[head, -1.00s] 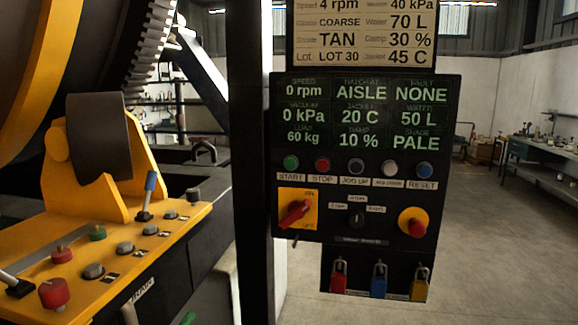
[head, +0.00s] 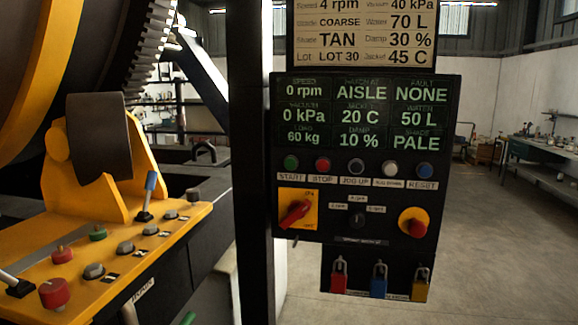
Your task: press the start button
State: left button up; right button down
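The green start button (head: 291,162) is at the left end of a row of buttons on the black control panel (head: 268,225), above a label reading START. The red stop button (head: 323,164) is just right of it. The panel display (head: 361,114) reads 0 rpm, AISLE, fault NONE, 0 kPa, 20 C, 50 L, 60 kg, 10 % and PALE. Neither of my grippers is in view, and nothing covers the start button.
A red rotary switch on a yellow plate (head: 297,209) and a red knob on a yellow disc (head: 414,222) sit below the buttons. Padlocks (head: 379,279) hang underneath. A yellow console (head: 120,250) with knobs and a blue-tipped lever stands left. Open floor lies right.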

aim_at(290, 164)
jog(key=i+l, duration=0.15)
jog(key=l, duration=0.15)
jog(key=i+l, duration=0.2)
jog(key=l, duration=0.15)
jog(key=i+l+u, duration=0.1)
jog(key=l, duration=0.2)
jog(key=i+l, duration=0.2)
jog(key=l, duration=0.15)
jog(key=u, duration=1.6)
